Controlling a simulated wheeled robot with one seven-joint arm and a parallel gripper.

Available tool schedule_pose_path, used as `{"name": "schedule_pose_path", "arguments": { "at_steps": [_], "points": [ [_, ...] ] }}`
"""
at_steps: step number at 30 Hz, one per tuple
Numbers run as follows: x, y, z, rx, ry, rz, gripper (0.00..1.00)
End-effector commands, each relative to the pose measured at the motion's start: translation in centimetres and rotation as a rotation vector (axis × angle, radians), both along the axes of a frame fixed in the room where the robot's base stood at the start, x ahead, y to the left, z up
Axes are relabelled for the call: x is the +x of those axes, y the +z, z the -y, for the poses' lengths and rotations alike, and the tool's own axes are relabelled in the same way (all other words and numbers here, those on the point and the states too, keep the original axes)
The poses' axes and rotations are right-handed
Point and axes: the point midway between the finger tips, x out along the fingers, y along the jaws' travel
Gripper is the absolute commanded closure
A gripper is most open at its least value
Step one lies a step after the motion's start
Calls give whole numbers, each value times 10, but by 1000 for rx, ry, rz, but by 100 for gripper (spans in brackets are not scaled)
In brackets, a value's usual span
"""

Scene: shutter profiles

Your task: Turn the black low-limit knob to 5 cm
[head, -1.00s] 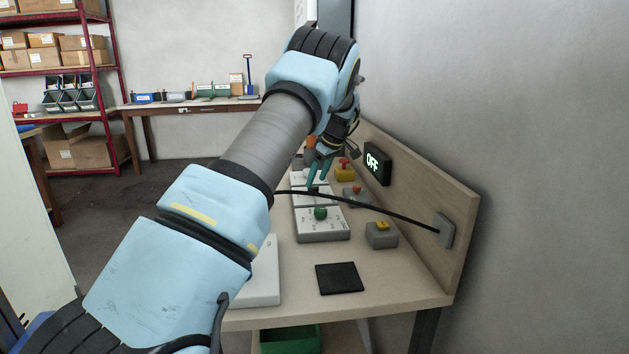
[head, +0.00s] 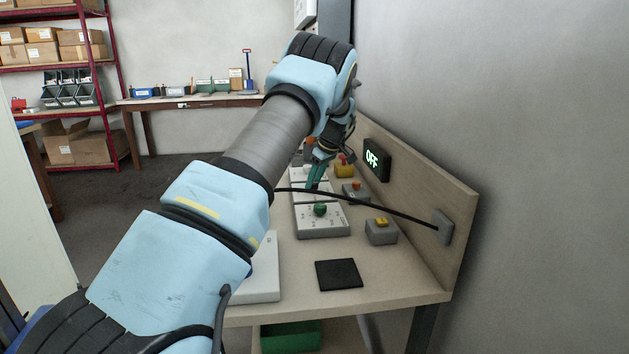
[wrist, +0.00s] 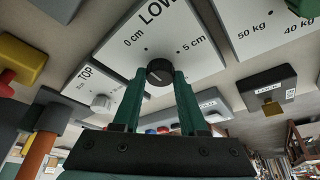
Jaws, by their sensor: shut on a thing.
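The black low-limit knob (wrist: 159,71) shows in the wrist view on a light panel (wrist: 205,55) marked "LOW". The marks "0 cm" and "5 cm" stand on either side beyond the knob, each with a dot. My gripper (wrist: 159,79) has its two green fingers on either side of the knob, shut on it. A pale line shows on the knob's face, but I cannot tell exactly which mark it points to. In the head view my gripper (head: 314,183) reaches down to the panel row, and its fingers hide the knob.
A panel with a green knob (head: 319,209) stands nearer on the bench. A grey box with a yellow button (head: 381,222) and a black mat (head: 338,275) lie closer. A black cable (head: 375,208) crosses above the bench.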

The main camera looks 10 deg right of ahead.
Motion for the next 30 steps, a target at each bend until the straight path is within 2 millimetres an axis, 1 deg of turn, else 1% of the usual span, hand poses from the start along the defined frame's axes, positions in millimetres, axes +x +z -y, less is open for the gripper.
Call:
{"name": "schedule_pose_path", "arguments": {
  "at_steps": [1, 6, 14, 19, 26, 30],
  "points": [
    [0, 0, 0, 1, 0, -1, 81],
    [0, 0, 0, 1, 1, -1, 100],
    [0, 0, 0, 1, -4, -1, 100],
    [-1, -1, -1, 1, -37, -2, 100],
    [-1, -2, -2, -1, -167, -1, 100],
    [-1, -3, -3, 0, -286, -1, 100]
  ]
}}
